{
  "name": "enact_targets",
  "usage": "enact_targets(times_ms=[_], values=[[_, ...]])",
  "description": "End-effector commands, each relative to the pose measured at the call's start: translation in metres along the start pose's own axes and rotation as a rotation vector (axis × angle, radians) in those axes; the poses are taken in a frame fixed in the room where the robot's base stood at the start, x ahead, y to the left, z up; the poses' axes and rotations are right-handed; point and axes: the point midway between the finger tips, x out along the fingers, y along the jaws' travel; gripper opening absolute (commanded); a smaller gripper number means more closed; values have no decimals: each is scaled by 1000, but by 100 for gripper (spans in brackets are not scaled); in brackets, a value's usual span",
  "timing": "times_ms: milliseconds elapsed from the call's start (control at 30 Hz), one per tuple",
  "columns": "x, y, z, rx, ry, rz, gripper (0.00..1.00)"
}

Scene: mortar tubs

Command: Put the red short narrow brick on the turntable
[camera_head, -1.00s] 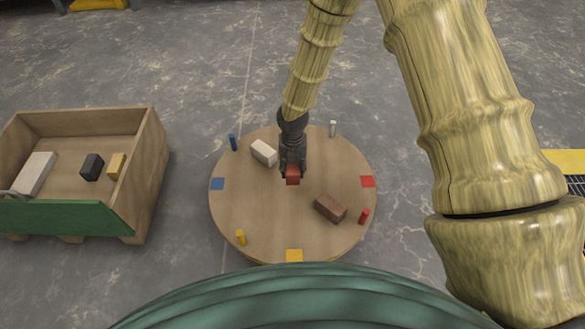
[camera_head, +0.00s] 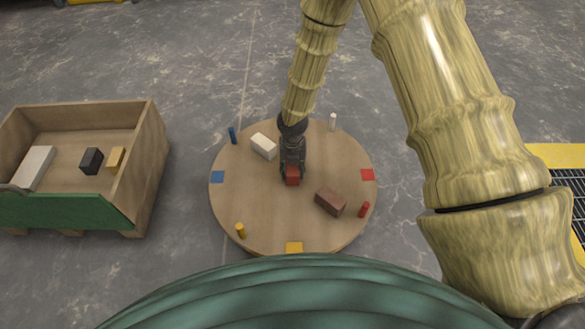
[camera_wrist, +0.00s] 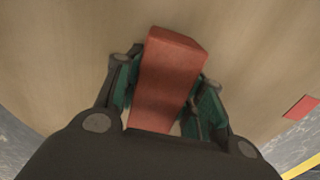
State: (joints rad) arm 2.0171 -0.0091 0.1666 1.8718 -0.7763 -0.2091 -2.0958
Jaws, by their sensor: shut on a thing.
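The red short narrow brick (camera_head: 292,181) is between the fingers of my gripper (camera_head: 292,172), over the middle of the round wooden turntable (camera_head: 260,220). In the wrist view the red brick (camera_wrist: 168,75) is held between the two green-padded fingers of my gripper (camera_wrist: 165,95), with the turntable's surface (camera_wrist: 70,60) behind it. I cannot tell whether the brick touches the turntable. My gripper is shut on the brick and hides part of it.
A cream brick (camera_head: 263,146) and a brown brick (camera_head: 330,202) lie on the turntable. Coloured pegs and patches mark its rim, including a red peg (camera_head: 364,209) and a blue peg (camera_head: 232,135). A wooden crate (camera_head: 150,150) with several bricks stands at left.

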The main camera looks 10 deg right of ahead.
Motion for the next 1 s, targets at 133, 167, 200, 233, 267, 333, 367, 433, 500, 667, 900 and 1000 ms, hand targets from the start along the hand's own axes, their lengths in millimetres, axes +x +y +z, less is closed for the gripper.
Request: enact_targets(times_ms=[133, 167, 200, 233, 267, 333, 367, 433, 500, 667, 900, 1000], values=[[2, 0, 0, 0, 0, 0, 2], [2, 0, 0, 0, 0, 0, 2], [3, 0, 0, 0, 0, 0, 2], [3, 0, 0, -1, 0, 0, 2], [4, 0, 0, -1, 0, 0, 2], [5, 0, 0, -1, 0, 0, 2], [5, 0, 0, -1, 0, 0, 2], [6, 0, 0, -1, 0, 0, 2], [7, 0, 0, -1, 0, 0, 2], [8, 0, 0, -1, 0, 0, 50], [8, 0, 0, 0, 0, 0, 64], [9, 0, 0, 0, 1, 0, 64]])
